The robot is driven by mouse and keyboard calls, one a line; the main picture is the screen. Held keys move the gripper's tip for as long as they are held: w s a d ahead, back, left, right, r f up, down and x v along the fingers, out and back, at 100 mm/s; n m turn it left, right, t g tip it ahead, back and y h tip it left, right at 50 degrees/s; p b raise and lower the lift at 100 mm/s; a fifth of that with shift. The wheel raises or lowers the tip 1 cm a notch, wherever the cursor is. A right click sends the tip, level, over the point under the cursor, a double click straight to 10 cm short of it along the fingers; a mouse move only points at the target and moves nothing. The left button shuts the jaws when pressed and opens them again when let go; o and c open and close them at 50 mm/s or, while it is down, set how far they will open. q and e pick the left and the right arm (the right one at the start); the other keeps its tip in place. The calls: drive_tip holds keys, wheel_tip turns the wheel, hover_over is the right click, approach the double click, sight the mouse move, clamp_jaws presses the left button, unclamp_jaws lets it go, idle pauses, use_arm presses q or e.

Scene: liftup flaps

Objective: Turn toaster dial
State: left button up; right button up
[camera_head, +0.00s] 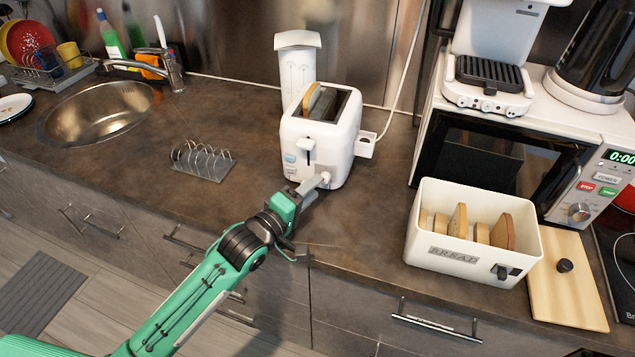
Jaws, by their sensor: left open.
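The white toaster (335,125) stands upright on the dark counter, with a slice of bread (311,98) in its top slot. Its lever (306,145) is on the front face. The dial (324,178) is low on the front, at the right corner, and is partly hidden by my gripper. My left gripper (316,184) is open, with its fingertips at the dial, around or right beside it; I cannot tell if they touch. My right gripper is not in view.
A toast rack (204,160) stands left of the toaster, beyond it the sink (100,112). On the right are a white bread bin (425,250), a wooden board (568,300) and a microwave (490,150). A white canister (297,62) stands behind the toaster.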

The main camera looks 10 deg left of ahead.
use_arm(q)
drive_tip(key=shift+x, duration=1.35)
